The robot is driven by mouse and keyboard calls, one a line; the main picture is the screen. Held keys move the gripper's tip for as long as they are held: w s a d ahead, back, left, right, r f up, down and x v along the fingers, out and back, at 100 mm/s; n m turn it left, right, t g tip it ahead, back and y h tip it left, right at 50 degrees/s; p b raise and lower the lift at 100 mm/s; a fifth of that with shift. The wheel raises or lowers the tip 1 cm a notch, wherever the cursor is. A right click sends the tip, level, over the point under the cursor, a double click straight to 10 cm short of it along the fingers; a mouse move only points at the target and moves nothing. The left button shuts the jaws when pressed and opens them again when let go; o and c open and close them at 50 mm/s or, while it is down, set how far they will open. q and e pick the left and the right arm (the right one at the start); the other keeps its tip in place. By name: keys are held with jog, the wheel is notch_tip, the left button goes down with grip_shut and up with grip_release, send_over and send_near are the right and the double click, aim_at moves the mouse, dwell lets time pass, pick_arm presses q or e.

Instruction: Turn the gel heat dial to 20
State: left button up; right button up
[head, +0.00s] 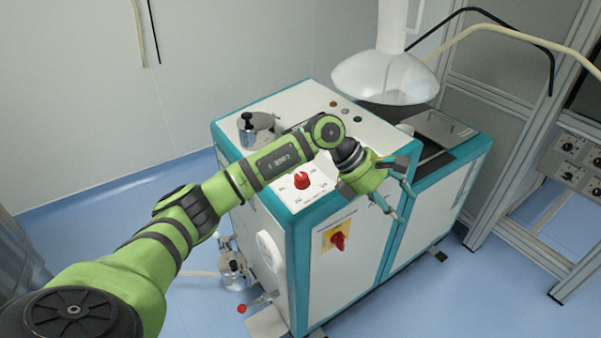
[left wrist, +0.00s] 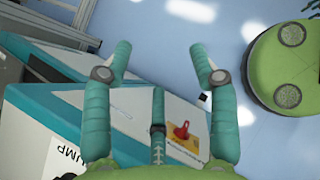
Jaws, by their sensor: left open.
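A red dial (head: 302,180) sits on a white plate with printed marks on the machine's top, near its front corner. Its marks and setting are too small to read, and I cannot confirm that it is the gel heat dial. My left gripper (head: 404,205) is open and empty, right of the dial and beyond the machine's front edge. My left forearm passes just behind the dial. In the left wrist view the open fingers (left wrist: 161,58) point past the machine towards the floor, and no dial lies between their tips. My right gripper is not in view.
A red switch on a yellow plate (head: 338,241) is on the machine's front; it also shows in the left wrist view (left wrist: 182,131). A metal pot (head: 257,128) stands on top at the left. A clear hood (head: 384,77) hangs above. A rack with black knobs (head: 568,147) is at right.

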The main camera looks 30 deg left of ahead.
aim_at(300, 175)
pick_arm(q)
jog(key=a+y, duration=0.2)
jog(key=a, duration=0.2)
jog(key=a+r+y, duration=0.1)
jog(key=a+y, duration=0.1)
jog(key=a, duration=0.3)
jog(key=a+r+y, duration=0.1)
jog(key=a, duration=0.3)
jog(key=shift+w+a+m+g+y, duration=0.2)
jog(key=shift+m+g+y, duration=0.1)
jog(key=shift+m+y, duration=0.1)
jog(key=a+r+y, duration=0.1)
jog(key=a, duration=0.2)
jog(key=s+a+r+y, duration=0.1)
jog(key=a, duration=0.2)
jog(key=s+a+r+g+y, duration=0.1)
jog(key=a, duration=0.2)
jog(key=shift+r+n, duration=0.1)
jog(key=shift+n, duration=0.2)
jog(key=shift+s+a+f+y, duration=0.15)
jog(key=shift+f+y, duration=0.05)
jog(key=shift+y, duration=0.1)
jog(key=f, duration=0.4)
jog(key=f+p, duration=0.1)
jog(key=f, duration=0.1)
jog(key=shift+w+f, duration=0.25)
jog(key=shift+w, duration=0.15)
jog(key=shift+a, duration=0.1)
jog(key=c, duration=1.1)
